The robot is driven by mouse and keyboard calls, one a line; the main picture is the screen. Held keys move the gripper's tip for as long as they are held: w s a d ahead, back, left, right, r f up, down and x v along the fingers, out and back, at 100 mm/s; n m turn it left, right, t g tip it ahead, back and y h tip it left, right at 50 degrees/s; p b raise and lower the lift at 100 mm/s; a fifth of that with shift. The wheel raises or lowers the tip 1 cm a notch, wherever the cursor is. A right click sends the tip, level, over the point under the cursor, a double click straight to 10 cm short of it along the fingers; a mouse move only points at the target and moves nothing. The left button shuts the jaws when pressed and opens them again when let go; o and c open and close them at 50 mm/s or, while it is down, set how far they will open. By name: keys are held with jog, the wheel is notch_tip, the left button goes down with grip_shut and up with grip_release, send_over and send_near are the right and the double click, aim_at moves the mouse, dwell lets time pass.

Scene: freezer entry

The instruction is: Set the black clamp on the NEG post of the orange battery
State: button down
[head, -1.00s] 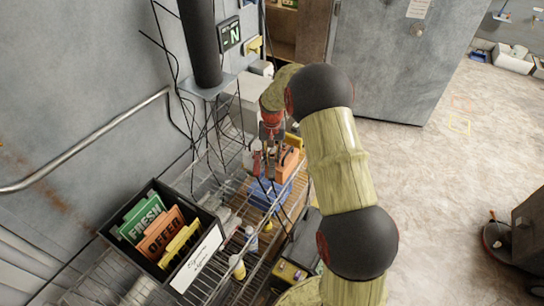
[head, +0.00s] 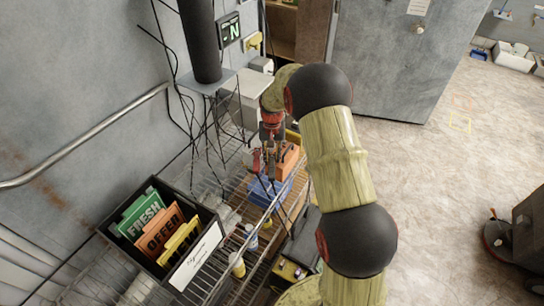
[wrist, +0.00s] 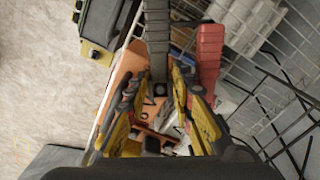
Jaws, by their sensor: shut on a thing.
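The orange battery (head: 288,160) stands on the wire shelf below my gripper (head: 271,150). It also shows in the wrist view (wrist: 122,75), partly covered by the fingers. My gripper (wrist: 158,84) is shut on the black clamp (wrist: 157,35), a dark strip running up between the fingertips. The clamp is close over the battery. I cannot tell whether its jaws touch a post, and the NEG post is hidden. A red clamp (head: 254,161) is beside the battery on the left; in the wrist view it is right of the black clamp (wrist: 208,55).
A blue tray (head: 262,191) is on the wire shelf by the battery. A black box with sign cards (head: 204,250) stands at the front left. Dark cables hang by the wall post (head: 200,40). A dark box with yellow (wrist: 101,22) lies near the battery.

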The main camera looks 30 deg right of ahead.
jog(key=c, duration=1.5)
grip_release()
jog(key=shift+o, duration=0.2)
notch_tip(320, 180, up, 12)
jog(key=shift+w, duration=0.1)
jog(key=n, duration=0.1)
send_over(274, 167)
notch_tip(274, 167, down, 2)
jog(key=s+a+r+n+t+b, duration=0.1)
jog(key=s+a+b, duration=0.3)
jog(key=s, duration=0.6)
jog(key=s+a+r+n+t+b, duration=0.1)
jog(key=s+a+r+t+b, duration=0.1)
jog(key=s+a+b, duration=0.2)
jog(key=s+a+r+n+t+b, duration=0.1)
jog(key=s+a+b, duration=0.3)
jog(key=s, duration=1.2)
jog(key=n+t+b, duration=0.1)
jog(key=b, duration=0.3)
jog(key=shift+r+t, duration=0.25)
jog(key=shift+t, duration=0.05)
